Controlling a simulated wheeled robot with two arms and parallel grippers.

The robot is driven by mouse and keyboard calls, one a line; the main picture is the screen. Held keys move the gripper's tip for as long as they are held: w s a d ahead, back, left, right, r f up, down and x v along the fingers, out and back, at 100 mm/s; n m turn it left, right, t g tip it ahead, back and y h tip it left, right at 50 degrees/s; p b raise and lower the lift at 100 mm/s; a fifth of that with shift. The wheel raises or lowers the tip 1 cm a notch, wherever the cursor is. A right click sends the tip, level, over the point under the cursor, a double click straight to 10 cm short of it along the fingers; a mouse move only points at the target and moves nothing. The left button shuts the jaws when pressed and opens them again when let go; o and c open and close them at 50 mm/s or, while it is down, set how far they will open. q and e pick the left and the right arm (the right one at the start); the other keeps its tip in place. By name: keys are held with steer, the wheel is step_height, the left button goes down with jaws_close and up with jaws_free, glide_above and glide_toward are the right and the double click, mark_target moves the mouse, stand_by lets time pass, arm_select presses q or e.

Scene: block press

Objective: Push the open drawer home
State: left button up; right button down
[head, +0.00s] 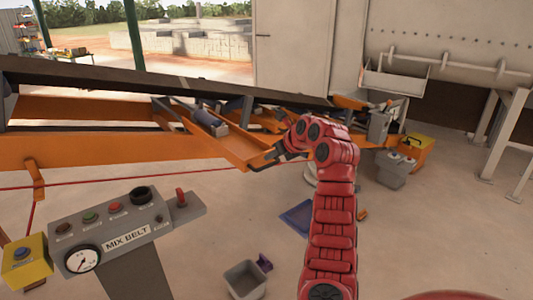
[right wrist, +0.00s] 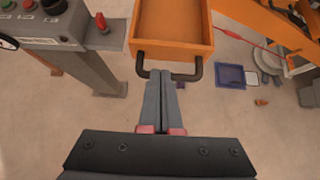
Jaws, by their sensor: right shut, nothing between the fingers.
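The open drawer is an orange tray (right wrist: 172,28) at the top of the right wrist view, with a dark bar handle (right wrist: 190,77) on its front. In the head view the drawer (head: 243,150) sticks out from the orange belt frame, and its inside looks empty in the wrist view. My right gripper (right wrist: 160,74) is shut and empty, its fingertips at the middle of the handle. I cannot tell whether they touch it. In the head view the right gripper (head: 272,156) is at the drawer's front end, partly hidden by my red arm. My left gripper is not in view.
A grey MIX BELT panel (head: 125,240) with a gauge and buttons stands at the lower left. A red cord (head: 120,184) runs along the frame. A blue tray (head: 297,218) and grey bin (head: 245,280) are on the floor, which is otherwise mostly clear.

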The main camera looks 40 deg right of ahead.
mark_target(257, 163)
steer(key=p+x, duration=0.2)
steer(key=x, duration=0.4)
steer(key=shift+w+f+p, duration=0.1)
steer(key=shift+w+p, duration=0.2)
steer(key=shift+p, duration=0.1)
steer(key=shift+w+f, duration=0.2)
steer(key=shift+f, duration=0.25)
steer(key=shift+w+r, duration=0.1)
steer(key=shift+w, duration=0.05)
